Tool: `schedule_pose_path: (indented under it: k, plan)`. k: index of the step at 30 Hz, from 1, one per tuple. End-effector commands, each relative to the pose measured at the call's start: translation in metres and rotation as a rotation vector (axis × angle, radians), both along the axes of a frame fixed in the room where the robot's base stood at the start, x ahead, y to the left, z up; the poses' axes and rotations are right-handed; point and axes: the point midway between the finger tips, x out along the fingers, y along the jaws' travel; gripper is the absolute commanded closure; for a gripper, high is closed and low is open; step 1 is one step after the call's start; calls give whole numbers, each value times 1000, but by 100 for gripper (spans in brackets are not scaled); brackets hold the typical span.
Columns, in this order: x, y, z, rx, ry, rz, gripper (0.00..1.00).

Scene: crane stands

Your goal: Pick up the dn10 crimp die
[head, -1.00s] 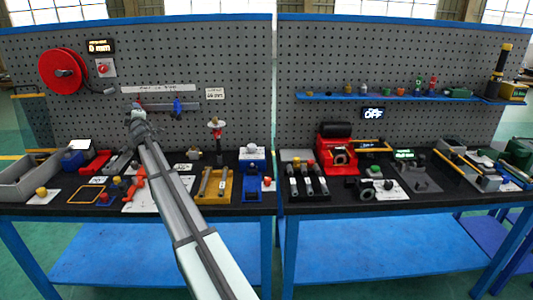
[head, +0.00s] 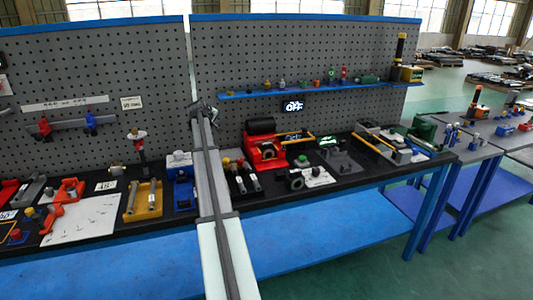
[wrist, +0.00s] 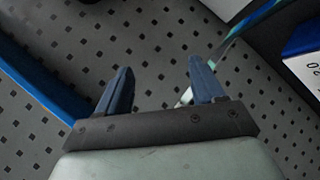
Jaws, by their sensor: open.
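I cannot tell which item is the dn10 crimp die; no such label is readable. A red machine with a black roll on top (head: 264,147) stands on the right bench. A black rack with silver cylinders (head: 243,178) is in front of it, partly hidden by my arm. Small coloured parts stand in a row on the blue shelf (head: 300,88). My gripper (head: 204,110) is raised in front of the pegboards, near the gap between them. In the wrist view my gripper (wrist: 160,82) is open and empty, its two blue fingers apart before the perforated board.
A yellow tray (head: 143,200) and a blue holder (head: 183,185) sit left of my arm. Grey pegboard (head: 110,70) rises behind the benches.

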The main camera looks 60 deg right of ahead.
Motion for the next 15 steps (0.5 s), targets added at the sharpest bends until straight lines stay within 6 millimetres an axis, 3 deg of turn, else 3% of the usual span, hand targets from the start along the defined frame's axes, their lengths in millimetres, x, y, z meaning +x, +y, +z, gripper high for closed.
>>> schedule_pose_path:
  k: [1,6,15]
  plan:
    - [-26,-19,-3,59,-13,-53,32]
    - [-101,-58,-5,279,-87,-204,32]
    - [-207,-92,12,623,-229,-371,32]
